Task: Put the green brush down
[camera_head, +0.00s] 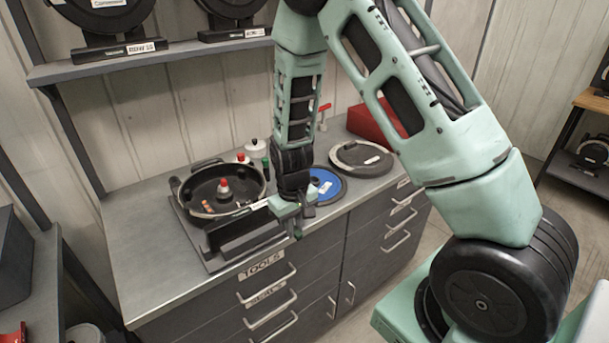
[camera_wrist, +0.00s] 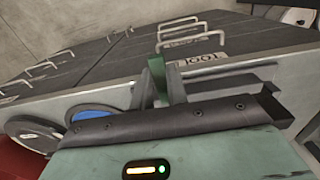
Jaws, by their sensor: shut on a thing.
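My gripper (camera_head: 298,220) is over the front edge of the workbench (camera_head: 145,270), to the right of the tray's open end. In the wrist view my gripper (camera_wrist: 162,88) is shut on a green piece, the green brush (camera_wrist: 157,72), which stands between the two fingers. Most of the brush is hidden by the fingers and the gripper body. In the head view only a small green bit shows below the fingers, and I cannot tell whether it touches the bench.
A black round housing (camera_head: 203,212) holding a red-capped part sits on the dark tray left of my gripper. A blue disc (camera_head: 328,187) and a grey-black disc (camera_head: 361,157) lie to the right. A red case (camera_head: 372,124) stands behind. Bench at the left is clear. Drawers with handles (camera_head: 268,285) face front.

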